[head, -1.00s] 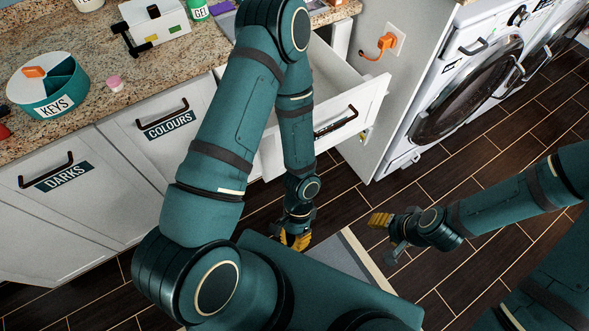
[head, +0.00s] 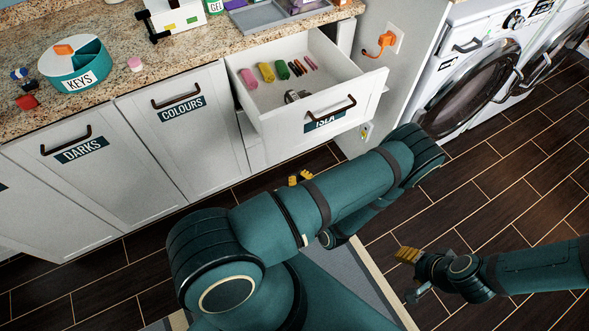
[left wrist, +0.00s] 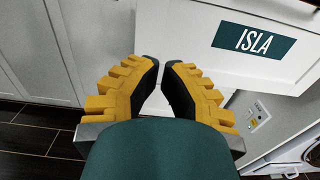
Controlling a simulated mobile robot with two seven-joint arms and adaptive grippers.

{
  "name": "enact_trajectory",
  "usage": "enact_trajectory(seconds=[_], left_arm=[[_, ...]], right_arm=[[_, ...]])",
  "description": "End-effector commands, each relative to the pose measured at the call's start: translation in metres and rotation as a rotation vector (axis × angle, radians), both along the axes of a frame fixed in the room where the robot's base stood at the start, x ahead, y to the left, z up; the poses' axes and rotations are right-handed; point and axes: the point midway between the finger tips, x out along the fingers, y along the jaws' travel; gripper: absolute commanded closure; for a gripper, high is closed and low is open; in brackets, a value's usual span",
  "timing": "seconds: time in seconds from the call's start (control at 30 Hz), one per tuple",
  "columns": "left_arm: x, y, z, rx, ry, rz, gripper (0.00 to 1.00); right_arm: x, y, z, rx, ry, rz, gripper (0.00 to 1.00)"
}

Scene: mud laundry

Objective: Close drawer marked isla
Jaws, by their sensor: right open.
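The white drawer marked ISLA (head: 362,99) is pulled out from the counter, with its inside visible. Its label is partly covered by its dark bar handle (head: 331,112) in the head view. The ISLA label (left wrist: 254,39) shows clearly in the left wrist view. My left gripper (left wrist: 161,66) points toward the cabinet fronts, with its yellow fingertips close together, a narrow gap between them and nothing seen in it. In the head view only some yellow of it shows below the drawer, behind my arm. My right gripper (head: 408,276) is open and empty over the floor.
Coloured rolls, pens and a metallic item (head: 296,96) lie in the drawer. Shut fronts marked COLOURS (head: 181,109) and DARKS (head: 82,150) are to the left. A side panel with an orange plug (head: 386,40) and a washing machine (head: 470,85) stand right. Dark floor is clear at the right.

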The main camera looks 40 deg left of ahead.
Motion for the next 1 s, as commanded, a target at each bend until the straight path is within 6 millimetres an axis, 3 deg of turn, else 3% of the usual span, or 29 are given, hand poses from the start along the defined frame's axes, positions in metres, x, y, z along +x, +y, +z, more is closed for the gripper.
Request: enact_trajectory(seconds=[0.6,1.0], left_arm=[[0.040,0.103,-0.001,-0.001,0.002,0.008,1.00],[0.048,0.117,0.000,-0.001,0.002,0.005,1.00]], right_arm=[[0.002,0.000,-0.012,-0.001,-0.006,-0.001,0.48],[0.003,-0.001,-0.014,-0.001,-0.007,-0.002,0.48]])
